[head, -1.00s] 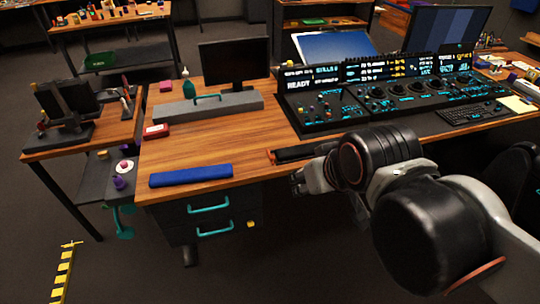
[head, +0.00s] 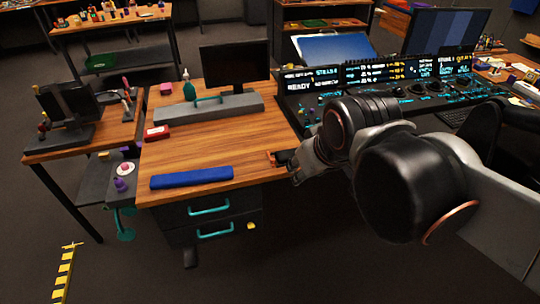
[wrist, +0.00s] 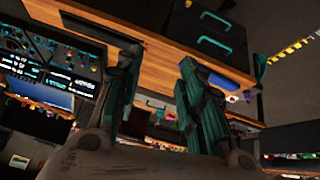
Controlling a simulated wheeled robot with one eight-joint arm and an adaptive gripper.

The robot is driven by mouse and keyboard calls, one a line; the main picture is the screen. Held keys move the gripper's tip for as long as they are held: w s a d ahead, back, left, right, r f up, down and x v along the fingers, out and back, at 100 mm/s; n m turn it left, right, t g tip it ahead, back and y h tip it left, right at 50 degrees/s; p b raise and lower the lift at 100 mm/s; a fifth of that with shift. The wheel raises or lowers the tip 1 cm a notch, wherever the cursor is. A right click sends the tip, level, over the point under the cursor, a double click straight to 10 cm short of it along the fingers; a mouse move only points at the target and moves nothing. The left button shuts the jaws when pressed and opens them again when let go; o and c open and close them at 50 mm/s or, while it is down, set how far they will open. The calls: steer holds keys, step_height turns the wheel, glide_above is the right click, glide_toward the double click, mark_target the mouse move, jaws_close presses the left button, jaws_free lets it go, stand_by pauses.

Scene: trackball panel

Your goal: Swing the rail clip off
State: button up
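I cannot clearly pick out the rail clip. A small dark piece with an orange end (head: 280,158) sits at the desk's front edge in the head view, beside my gripper; I cannot tell if it is the clip. A dark bar (wrist: 95,20) lies along the desk edge near the top of the wrist view. My gripper (wrist: 160,62) has its two dark green fingers apart, with the wooden desk edge showing between them and nothing held. In the head view my gripper (head: 300,168) is at the desk's front edge, largely hidden by my arm.
The wooden desk (head: 215,150) holds a blue bar (head: 191,177), a grey block with a teal handle (head: 208,108) and a red box (head: 156,132). The lit console (head: 400,80) stands at the right, partly behind my arm. Drawers with teal handles (head: 209,207) are below.

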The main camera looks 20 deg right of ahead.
steer(key=w+r+n+g+h+p, duration=0.1)
steer(key=w+r+n+g+p, duration=0.3)
steer(key=w, duration=0.6)
steer(key=n+g+h+p, duration=0.1)
steer(key=n+h+p, duration=0.1)
steer(key=n, duration=0.7)
glide_above(272, 159)
steer(key=s+a, duration=0.5)
step_height(272, 159, down, 9)
steer(key=w+d+f+n+b, duration=0.1)
steer(key=f, duration=0.6)
steer(key=w+d+f+n+g+b, duration=0.1)
steer(key=w+f, duration=0.1)
steer(key=f, duration=0.5)
steer(key=w+d+f+n+h+b, duration=0.1)
steer(key=w+d+f, duration=0.1)
steer(key=f, duration=0.5)
steer(key=shift+d, duration=0.1)
steer(key=shift+r, duration=0.1)
jaws_close()
